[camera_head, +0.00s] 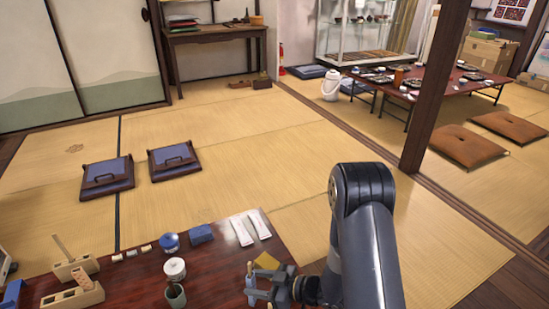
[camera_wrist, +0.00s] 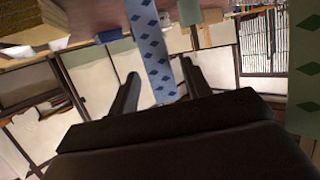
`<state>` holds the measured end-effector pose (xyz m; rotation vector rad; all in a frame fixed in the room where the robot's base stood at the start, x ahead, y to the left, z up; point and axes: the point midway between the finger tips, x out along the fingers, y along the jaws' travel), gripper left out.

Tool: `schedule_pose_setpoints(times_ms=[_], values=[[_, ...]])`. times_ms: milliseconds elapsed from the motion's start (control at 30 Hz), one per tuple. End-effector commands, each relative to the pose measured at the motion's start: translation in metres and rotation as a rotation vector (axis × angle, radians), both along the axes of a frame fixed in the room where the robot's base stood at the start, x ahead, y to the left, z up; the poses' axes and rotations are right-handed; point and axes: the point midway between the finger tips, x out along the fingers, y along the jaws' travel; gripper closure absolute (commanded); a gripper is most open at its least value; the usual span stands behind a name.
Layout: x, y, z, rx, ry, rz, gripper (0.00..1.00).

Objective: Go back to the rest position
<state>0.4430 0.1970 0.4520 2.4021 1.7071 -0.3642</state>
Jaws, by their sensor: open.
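My gripper (camera_head: 258,283) is low over the right part of the dark red low table (camera_head: 215,262) at the front. In the wrist view my gripper (camera_wrist: 160,68) has its two dark fingers spread apart. A pale blue strip with dark diamond marks (camera_wrist: 150,40) shows between the fingers there. I cannot tell whether it touches them. In the head view a small pale blue and white item (camera_head: 250,275) is beside the gripper. My forearm hides part of the table's right side.
On the table are a blue box (camera_head: 201,233), a blue-topped pot (camera_head: 170,242), a white pot (camera_head: 175,268), a cup with a brush (camera_head: 175,295), white packets (camera_head: 242,230) and wooden blocks (camera_head: 75,295). A wooden post (camera_head: 435,90) stands at right. Open tatami (camera_head: 220,150) lies beyond.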

Motion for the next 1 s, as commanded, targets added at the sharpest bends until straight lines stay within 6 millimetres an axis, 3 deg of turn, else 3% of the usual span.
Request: schedule_pose_setpoints(times_ms=[200, 667, 867, 1000], values=[[0.007, 0.021, -0.01, 0.0, -0.001, 0.003, 0.54], [0.007, 0.02, -0.007, 0.0, 0.0, 0.0, 0.54], [0.004, 0.01, -0.002, -0.001, 0.0, -0.003, 0.54], [-0.001, -0.008, 0.004, 0.0, 0.001, -0.006, 0.54]])
